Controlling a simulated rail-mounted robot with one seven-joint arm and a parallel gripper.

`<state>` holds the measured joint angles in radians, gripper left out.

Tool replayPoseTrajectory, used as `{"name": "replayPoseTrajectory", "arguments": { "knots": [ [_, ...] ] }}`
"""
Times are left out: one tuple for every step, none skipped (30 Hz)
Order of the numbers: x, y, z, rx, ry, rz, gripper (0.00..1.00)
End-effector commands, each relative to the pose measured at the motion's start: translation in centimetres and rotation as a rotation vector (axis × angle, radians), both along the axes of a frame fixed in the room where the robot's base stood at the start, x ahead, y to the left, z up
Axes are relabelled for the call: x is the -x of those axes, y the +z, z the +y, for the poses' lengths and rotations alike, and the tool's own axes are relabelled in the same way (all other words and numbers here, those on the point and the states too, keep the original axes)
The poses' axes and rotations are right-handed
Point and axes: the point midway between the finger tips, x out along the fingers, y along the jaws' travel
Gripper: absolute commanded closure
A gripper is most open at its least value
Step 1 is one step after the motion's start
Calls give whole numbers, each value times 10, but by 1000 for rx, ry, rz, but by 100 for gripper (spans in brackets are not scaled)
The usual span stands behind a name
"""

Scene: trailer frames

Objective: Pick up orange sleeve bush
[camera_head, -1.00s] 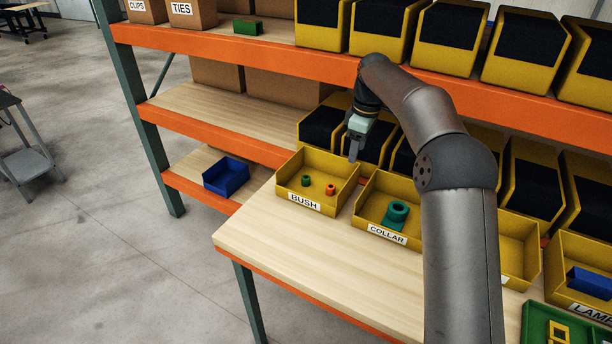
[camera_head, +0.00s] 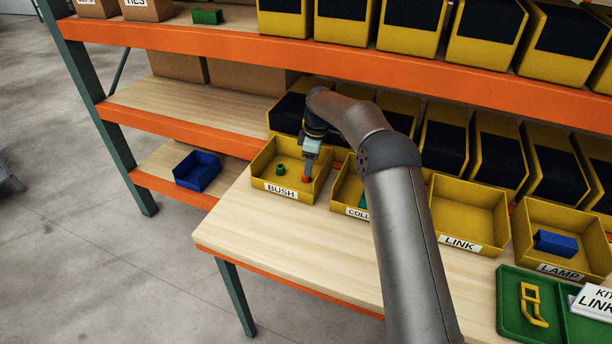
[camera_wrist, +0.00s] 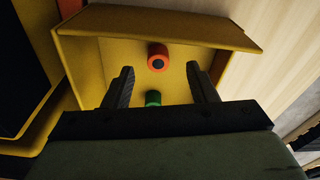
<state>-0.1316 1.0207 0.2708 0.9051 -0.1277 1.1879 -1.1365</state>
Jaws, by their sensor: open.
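The orange sleeve bush (camera_head: 306,178) sits in the yellow bin labelled BUSH (camera_head: 262,176), close to my gripper's fingertips. In the wrist view the orange sleeve bush (camera_wrist: 158,58) is a short ring with a dark hole, lying ahead of and between the fingers. A green bush (camera_head: 281,169) is in the same bin, to the left; it shows in the wrist view (camera_wrist: 153,98) between the fingers, nearer the palm. My gripper (camera_head: 308,174) is over the right part of the bin. In the wrist view my gripper (camera_wrist: 162,80) is open and empty.
The COLLAR bin (camera_head: 345,190) stands right of the BUSH bin, partly behind my arm. LINK (camera_head: 468,209) and LAMP (camera_head: 570,215) bins follow. A blue bin (camera_head: 197,171) is on a lower shelf. The table front (camera_head: 290,245) is clear; a green kit tray (camera_head: 512,305) is at right.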

Motion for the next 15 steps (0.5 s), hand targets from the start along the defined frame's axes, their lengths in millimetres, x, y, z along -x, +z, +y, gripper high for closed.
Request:
{"name": "replayPoseTrajectory", "arguments": {
  "knots": [
    [0, -2, 1, 1, 0, 1, 48],
    [0, -5, 1, 1, 0, 2, 48],
    [0, -9, 3, 2, 0, 4, 48],
    [-1, -12, 4, 2, 0, 4, 48],
    [-1, -16, 5, 2, 0, 4, 48],
    [-2, -22, 7, 1, 1, 5, 48],
    [-3, -26, 9, 2, -1, 4, 48],
    [-4, -31, 10, 2, -1, 4, 48],
    [-4, -37, 10, 1, -1, 3, 48],
    [-4, -41, 10, 1, -1, 3, 48],
    [-4, -44, 11, 1, -1, 2, 48],
    [-4, -47, 11, 1, -1, 1, 48],
    [-4, -49, 11, 0, -1, 1, 48],
    [-4, -51, 11, 0, -1, 0, 48],
    [-4, -52, 12, 0, 0, 0, 48]
  ]
}}
